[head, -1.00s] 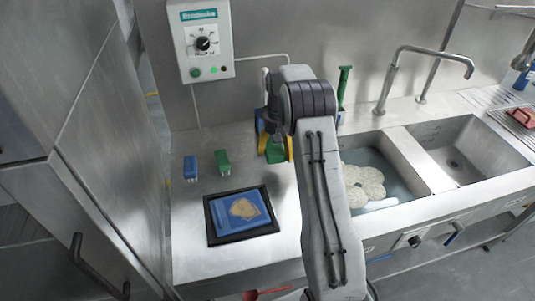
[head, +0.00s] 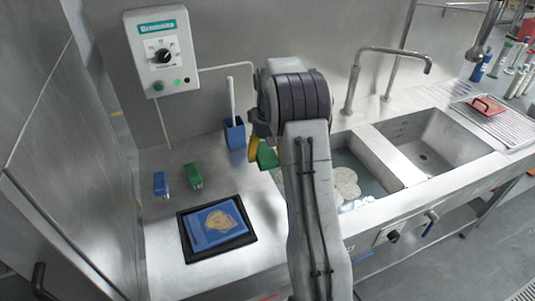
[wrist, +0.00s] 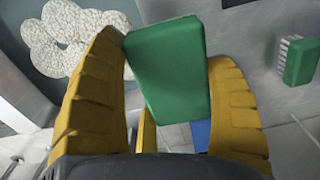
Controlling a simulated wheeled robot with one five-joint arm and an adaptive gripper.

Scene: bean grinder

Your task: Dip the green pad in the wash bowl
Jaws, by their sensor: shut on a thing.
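My gripper (wrist: 163,110) is shut on the green pad (wrist: 167,68), a block held between its yellow fingers in the wrist view. In the head view the pad (head: 268,157) shows beside my gripper (head: 259,150), partly hidden by it. The wash bowl (head: 392,165) looks to be the left sink basin, with grey-blue water and pale, rough round pieces. The pad is in the air by the basin's left side, apart from the pale pieces. My arm hides part of the basin.
A blue holder (head: 234,133) with a white handle stands behind. A faucet (head: 352,88) rises behind the basins. The right basin (head: 430,150) looks empty.

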